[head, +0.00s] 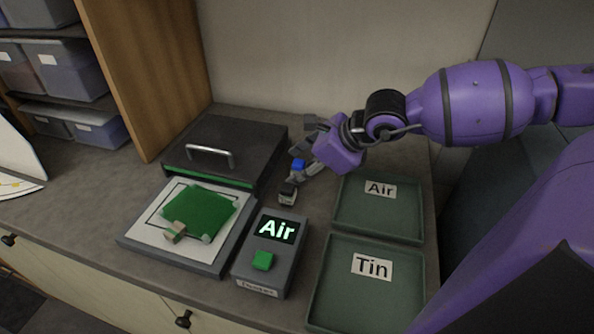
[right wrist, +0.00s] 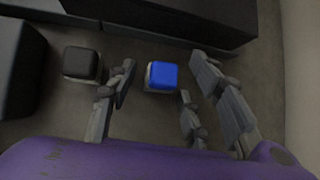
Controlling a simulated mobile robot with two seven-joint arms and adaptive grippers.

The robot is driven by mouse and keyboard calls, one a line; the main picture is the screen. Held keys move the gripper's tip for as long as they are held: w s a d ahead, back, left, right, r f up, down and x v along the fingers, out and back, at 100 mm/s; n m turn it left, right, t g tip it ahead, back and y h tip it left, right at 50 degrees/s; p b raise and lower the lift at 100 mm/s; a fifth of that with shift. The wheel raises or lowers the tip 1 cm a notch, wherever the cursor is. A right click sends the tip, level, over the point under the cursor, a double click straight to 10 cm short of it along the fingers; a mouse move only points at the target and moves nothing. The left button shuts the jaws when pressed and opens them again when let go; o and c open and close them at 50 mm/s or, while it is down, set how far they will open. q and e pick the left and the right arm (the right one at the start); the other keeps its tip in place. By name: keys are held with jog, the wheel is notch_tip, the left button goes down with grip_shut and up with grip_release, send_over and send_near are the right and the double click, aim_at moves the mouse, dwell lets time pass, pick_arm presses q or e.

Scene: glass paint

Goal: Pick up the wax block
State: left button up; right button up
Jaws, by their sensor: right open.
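A small block with a blue top and a pale base (head: 298,165) stands on the counter behind the tester; it also shows in the right wrist view (right wrist: 162,76). A dark-topped block (head: 287,193) stands near it, left of it in the right wrist view (right wrist: 81,63). The frames do not label any of these as wax. My right gripper (head: 302,155) is open at the blue-topped block, which appears between its fingers in the right wrist view. My left gripper is out of view.
A dark box with a handle (head: 210,153) stands behind the pane's board (head: 150,240). A grey tester (head: 254,283) has a green button and an "Air" display. Green trays labelled "Air" (head: 415,231) and "Tin" (head: 395,318) are at right. The left counter is mostly clear.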

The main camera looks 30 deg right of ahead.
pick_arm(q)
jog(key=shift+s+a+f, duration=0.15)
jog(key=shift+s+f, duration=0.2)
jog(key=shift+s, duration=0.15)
pick_arm(e)
grip_shut()
jog(key=shift+r, duration=0.15)
